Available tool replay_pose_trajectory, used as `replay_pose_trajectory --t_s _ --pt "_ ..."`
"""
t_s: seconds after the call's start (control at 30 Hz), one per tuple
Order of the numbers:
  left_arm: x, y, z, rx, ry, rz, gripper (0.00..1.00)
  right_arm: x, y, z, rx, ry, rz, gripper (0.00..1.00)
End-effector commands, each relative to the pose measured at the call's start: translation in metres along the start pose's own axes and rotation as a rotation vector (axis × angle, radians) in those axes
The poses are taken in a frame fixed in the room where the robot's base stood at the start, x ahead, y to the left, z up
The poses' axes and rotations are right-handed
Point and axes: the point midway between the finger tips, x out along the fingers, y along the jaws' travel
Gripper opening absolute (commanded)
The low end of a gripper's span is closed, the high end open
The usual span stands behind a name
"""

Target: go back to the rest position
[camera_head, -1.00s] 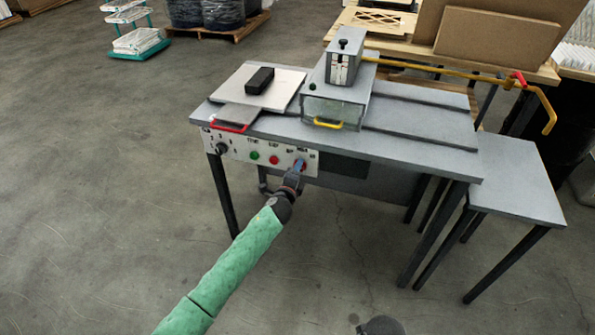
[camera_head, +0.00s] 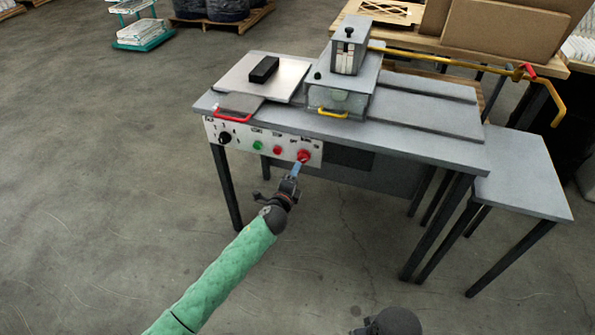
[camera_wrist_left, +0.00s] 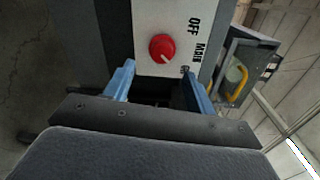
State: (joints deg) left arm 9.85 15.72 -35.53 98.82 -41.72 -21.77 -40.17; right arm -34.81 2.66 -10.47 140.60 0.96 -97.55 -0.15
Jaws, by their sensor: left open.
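My left gripper (camera_head: 296,170) is just in front of the control panel (camera_head: 237,137) on the front of the grey machine table. In the left wrist view its two blue fingers (camera_wrist_left: 158,84) are apart with nothing between them. The red main knob (camera_head: 304,155), with its white pointer mark, lies just beyond the fingertips and shows clear of them in the left wrist view (camera_wrist_left: 162,47). My green-sleeved left arm reaches up from the bottom left.
The machine table (camera_head: 430,146) carries a sealing unit with a yellow handle (camera_head: 332,113), a metal plate (camera_head: 292,84) and a black block (camera_head: 264,69). A lower side table (camera_head: 525,175) stands at the right. The floor in front and to the left is clear.

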Motion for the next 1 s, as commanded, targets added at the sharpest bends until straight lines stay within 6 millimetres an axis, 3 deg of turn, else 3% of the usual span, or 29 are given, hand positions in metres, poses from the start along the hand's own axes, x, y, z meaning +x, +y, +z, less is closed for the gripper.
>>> replay_pose_trajectory --t_s 0.7,1.0 --pt "-0.004 0.001 0.001 -0.037 -0.004 0.003 0.55 -0.002 -0.001 0.000 0.000 0.000 -0.002 0.00" --pt "-0.013 0.026 0.033 -0.321 -0.213 0.171 0.55 -0.002 0.000 -0.002 -0.001 0.003 0.000 0.00"
